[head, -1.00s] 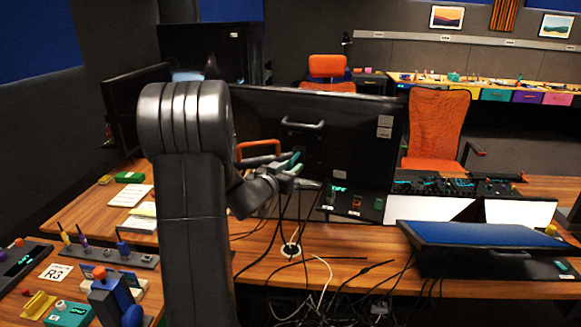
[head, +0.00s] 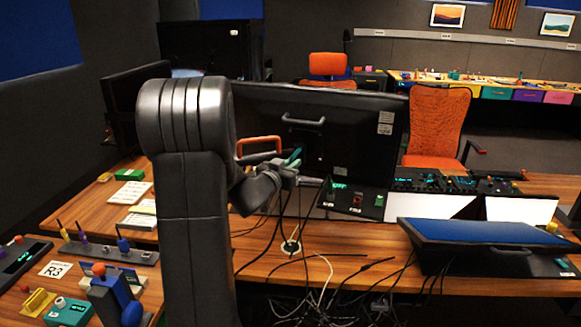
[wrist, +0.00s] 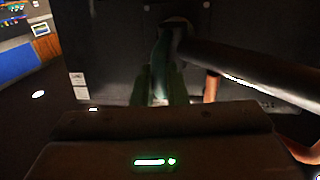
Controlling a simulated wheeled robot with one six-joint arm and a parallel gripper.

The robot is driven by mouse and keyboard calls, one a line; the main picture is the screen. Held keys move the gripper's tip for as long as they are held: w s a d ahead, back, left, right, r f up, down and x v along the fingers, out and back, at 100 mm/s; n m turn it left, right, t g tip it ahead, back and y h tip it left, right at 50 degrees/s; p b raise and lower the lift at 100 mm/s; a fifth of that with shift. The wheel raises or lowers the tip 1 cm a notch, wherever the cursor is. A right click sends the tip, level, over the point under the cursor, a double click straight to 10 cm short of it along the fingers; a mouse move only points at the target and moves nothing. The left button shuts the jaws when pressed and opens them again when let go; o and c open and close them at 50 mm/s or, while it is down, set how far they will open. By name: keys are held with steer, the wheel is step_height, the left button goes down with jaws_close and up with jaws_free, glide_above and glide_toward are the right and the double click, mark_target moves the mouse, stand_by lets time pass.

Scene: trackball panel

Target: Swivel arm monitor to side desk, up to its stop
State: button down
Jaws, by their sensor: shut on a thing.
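The large black monitor (head: 350,110) stands over the desk with its back towards me. It has a grey handle (head: 303,122), and white labels at its right side. An orange handle (head: 258,143) shows at its left. My gripper (head: 296,158), with green fingers, is at the lower middle of the monitor's back. In the wrist view the fingers (wrist: 160,78) are shut at the end of a dark bar (wrist: 245,65), which looks like the monitor's arm. The exact contact is hidden. The monitor's back fills most of the wrist view behind the fingers.
A blue-topped console (head: 485,235) stands at the right of the wooden desk (head: 330,275). Loose cables hang below my gripper. A small black panel (head: 353,200) is just right of it. An orange chair (head: 437,125) is behind. Small controls cover the left desk.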

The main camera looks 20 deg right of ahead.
steer(key=shift+s+d+f+t+y+b, duration=0.1)
steer(key=shift+s+d+t+y+b, duration=0.15)
steer(key=shift+t+b, duration=0.2)
steer(key=shift+n+t+y, duration=0.35)
steer(key=shift+n, duration=0.15)
steer(key=shift+s+d+r+b, duration=0.1)
steer(key=shift+s+d+b, duration=0.2)
steer(key=shift+d+b, duration=0.25)
steer(key=shift+s+d+r+b, duration=0.1)
steer(key=shift+s+d+b, duration=0.25)
steer(key=shift+d, duration=0.35)
steer(key=shift+s+d+b, duration=0.25)
steer(key=shift+d+b, duration=0.2)
steer(key=shift+d, duration=0.15)
steer(key=c, duration=1.5)
jaws_free()
steer(key=shift+s+d, duration=0.1)
steer(key=shift+d, duration=0.05)
steer(key=shift+c, duration=0.2)
